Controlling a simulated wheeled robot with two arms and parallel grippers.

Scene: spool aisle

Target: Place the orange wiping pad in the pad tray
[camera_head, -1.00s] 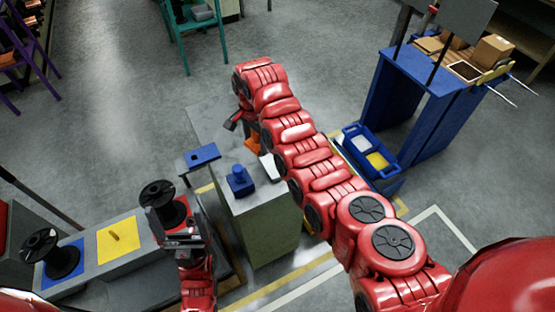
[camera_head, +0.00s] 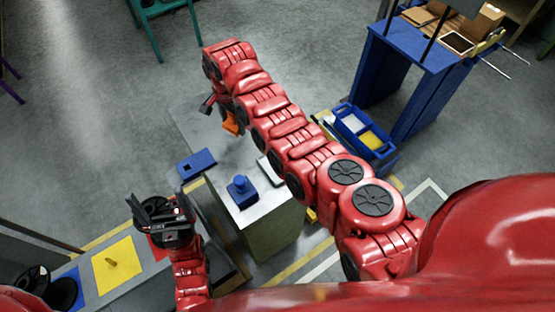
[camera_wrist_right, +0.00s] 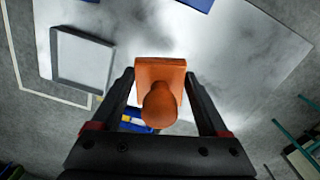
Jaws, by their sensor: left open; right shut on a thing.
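The orange wiping pad (camera_wrist_right: 158,72), a square block with a round knob, sits between the fingers of my right gripper (camera_wrist_right: 162,98), which is shut on it. In the head view the pad (camera_head: 230,122) is over the far part of the grey-topped bench, beside my right forearm. The pad tray, a shallow grey square with a raised rim (camera_wrist_right: 82,62), lies on the bench to the pad's left in the right wrist view. In the head view the tray (camera_head: 268,172) is partly hidden by my right arm. My left gripper (camera_head: 162,208) is open near a black spool.
A blue block with a knob (camera_head: 241,191) and a blue plate (camera_head: 196,164) are on or beside the bench (camera_head: 262,212). A blue tote (camera_head: 362,132) stands behind my right arm. A yellow square (camera_head: 113,265) lies on the left surface. The far bench top is clear.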

